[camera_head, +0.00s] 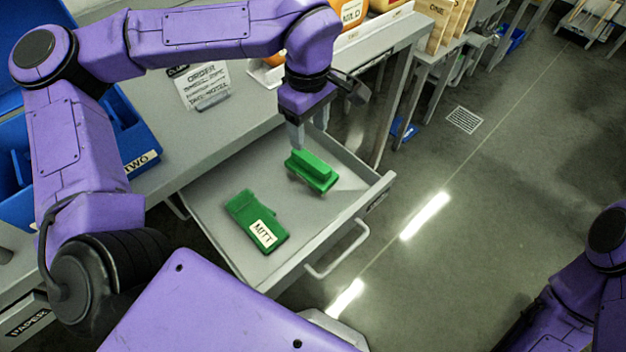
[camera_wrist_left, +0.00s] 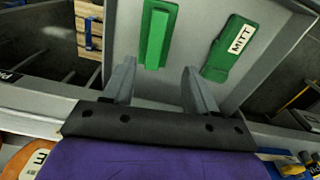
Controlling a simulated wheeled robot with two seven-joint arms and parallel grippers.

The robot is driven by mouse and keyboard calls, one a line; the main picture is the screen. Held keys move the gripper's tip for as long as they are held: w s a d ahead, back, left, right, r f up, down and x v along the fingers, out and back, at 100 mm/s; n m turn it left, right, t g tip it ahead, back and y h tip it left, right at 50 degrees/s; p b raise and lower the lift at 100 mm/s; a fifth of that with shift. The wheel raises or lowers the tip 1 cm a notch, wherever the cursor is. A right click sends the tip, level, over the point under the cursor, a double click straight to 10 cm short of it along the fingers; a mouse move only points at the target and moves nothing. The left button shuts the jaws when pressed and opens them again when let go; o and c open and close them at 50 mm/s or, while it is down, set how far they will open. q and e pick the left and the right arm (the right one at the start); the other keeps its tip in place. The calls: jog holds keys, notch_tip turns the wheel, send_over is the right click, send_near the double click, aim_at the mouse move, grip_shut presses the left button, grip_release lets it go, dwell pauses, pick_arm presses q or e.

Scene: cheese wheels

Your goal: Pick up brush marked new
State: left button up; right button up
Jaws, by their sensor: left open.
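A green brush (camera_head: 312,170) with a raised handle block lies in the open grey drawer (camera_head: 205,195); no marking can be read on it. In the left wrist view the brush (camera_wrist_left: 157,38) lies ahead of the fingertips, toward the left finger. My left gripper (camera_head: 298,135) is open and empty, pointing down beside the brush's far end; I cannot tell the exact gap. It also shows in the left wrist view (camera_wrist_left: 158,85). A green mitt (camera_head: 254,218) labelled MITT lies in the same drawer, and in the wrist view (camera_wrist_left: 231,47) it is to the right. My right gripper is out of view.
The drawer has raised walls and a front handle (camera_head: 338,252). The counter (camera_head: 215,130) above holds a card stand (camera_head: 204,86), a blue bin (camera_head: 133,130) labelled TWO and a rack with a wheel marked MILD (camera_head: 351,12). The floor right of the drawer is clear.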

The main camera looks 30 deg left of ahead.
aim_at(311, 159)
pick_arm(q)
jog(key=f, duration=1.1)
jog(key=shift+w, duration=0.4)
jog(key=shift+r, duration=0.15)
grip_shut()
jog(key=shift+r, duration=0.1)
